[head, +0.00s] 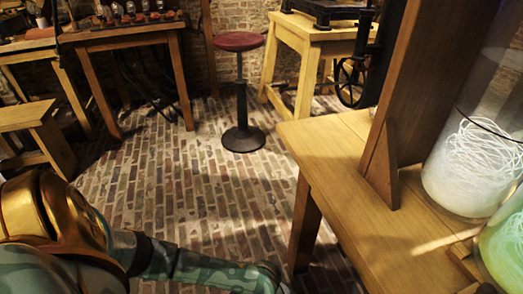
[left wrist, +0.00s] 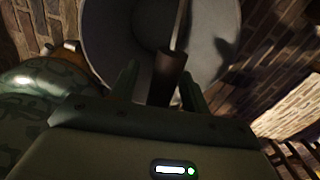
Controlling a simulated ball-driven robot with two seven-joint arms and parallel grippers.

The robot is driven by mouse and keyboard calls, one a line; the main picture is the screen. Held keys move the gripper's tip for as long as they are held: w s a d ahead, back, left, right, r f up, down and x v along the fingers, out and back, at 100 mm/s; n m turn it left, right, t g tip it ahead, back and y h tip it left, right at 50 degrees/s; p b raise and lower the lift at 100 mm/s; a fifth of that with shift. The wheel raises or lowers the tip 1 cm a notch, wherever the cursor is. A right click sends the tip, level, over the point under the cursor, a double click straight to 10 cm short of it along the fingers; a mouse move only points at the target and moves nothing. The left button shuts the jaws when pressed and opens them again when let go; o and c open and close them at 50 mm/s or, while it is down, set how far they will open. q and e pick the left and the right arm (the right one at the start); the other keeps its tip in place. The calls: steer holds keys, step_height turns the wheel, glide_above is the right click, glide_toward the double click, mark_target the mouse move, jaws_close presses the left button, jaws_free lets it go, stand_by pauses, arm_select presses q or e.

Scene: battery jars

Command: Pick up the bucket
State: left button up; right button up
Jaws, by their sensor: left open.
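The bucket (left wrist: 115,35) is a grey, round metal vessel that fills the upper middle of the left wrist view, with its open mouth facing the camera. A thin bail crosses the mouth and carries a dark brown grip (left wrist: 170,66). My left gripper (left wrist: 159,72) is open, its two fingers on either side of the brown grip and apart from each other. I cannot tell whether either finger touches the grip. The bucket does not show in the head view. My right gripper is not in view.
A wooden table (head: 340,165) with glass jars (head: 470,165) and a brown upright board (head: 405,100) stands at the right. A red-topped stool (head: 240,42) stands farther back. The brick floor (head: 200,190) between is clear. Workbenches line the back wall.

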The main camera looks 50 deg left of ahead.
arm_select(q)
jaws_close()
steer(key=shift+w, duration=0.1)
stand_by(1.4)
